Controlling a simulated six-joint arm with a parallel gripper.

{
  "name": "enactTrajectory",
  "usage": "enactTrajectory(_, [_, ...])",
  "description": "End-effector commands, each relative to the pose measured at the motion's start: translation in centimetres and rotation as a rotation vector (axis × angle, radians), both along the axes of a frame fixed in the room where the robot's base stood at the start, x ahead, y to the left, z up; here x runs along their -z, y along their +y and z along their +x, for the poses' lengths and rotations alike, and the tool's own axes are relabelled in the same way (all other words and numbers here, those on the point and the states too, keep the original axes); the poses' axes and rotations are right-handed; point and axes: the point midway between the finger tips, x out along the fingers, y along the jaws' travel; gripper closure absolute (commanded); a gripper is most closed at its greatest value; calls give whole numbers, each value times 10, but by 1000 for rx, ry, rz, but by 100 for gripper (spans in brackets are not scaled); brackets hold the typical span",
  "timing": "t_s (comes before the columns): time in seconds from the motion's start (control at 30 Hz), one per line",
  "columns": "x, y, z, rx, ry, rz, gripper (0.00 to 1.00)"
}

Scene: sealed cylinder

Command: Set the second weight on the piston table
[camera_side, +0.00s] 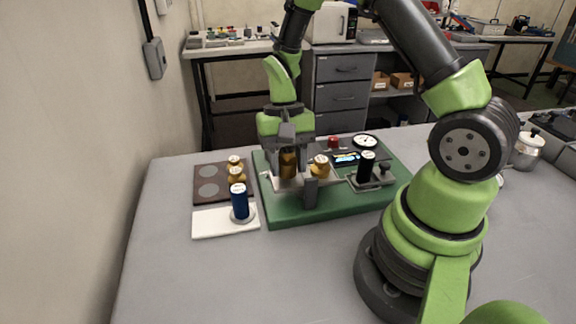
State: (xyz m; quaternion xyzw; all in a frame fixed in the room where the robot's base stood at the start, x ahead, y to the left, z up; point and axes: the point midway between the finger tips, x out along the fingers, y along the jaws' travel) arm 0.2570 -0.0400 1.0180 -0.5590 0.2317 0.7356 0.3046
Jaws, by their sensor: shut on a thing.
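My gripper (288,172) points down over the green base board (330,205) and is shut on a brass weight (288,163), partly hidden by the fingers. The held weight is over or at the pale metal piston table (283,184); I cannot tell whether it touches. A brass weight with a light knob (321,168) stands just right of the gripper, seemingly on the same table.
A blue cylinder (240,202) stands on a white pad (208,222) at front left. The board also carries a black cylinder (366,167), a round gauge (365,141), a lit display (346,158) and a red knob (333,142). The front of the bench is clear.

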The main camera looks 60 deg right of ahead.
Motion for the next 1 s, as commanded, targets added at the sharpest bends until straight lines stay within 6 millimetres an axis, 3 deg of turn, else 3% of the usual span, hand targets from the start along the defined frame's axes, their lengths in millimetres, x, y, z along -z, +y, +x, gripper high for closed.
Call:
enactTrajectory(0.1, [11, 0, 0, 0, 0, 0, 95])
enactTrajectory(0.47, [14, 0, 0, 1, -1, 0, 95])
enactTrajectory(0.5, [14, 0, 0, 1, 0, 0, 53])
enactTrajectory(0.6, [14, 0, 0, 1, -1, 0, 33])
enactTrajectory(0.87, [13, 0, 0, 1, -2, -1, 33])
enactTrajectory(1.0, [3, -2, 3, 1, -6, -1, 33])
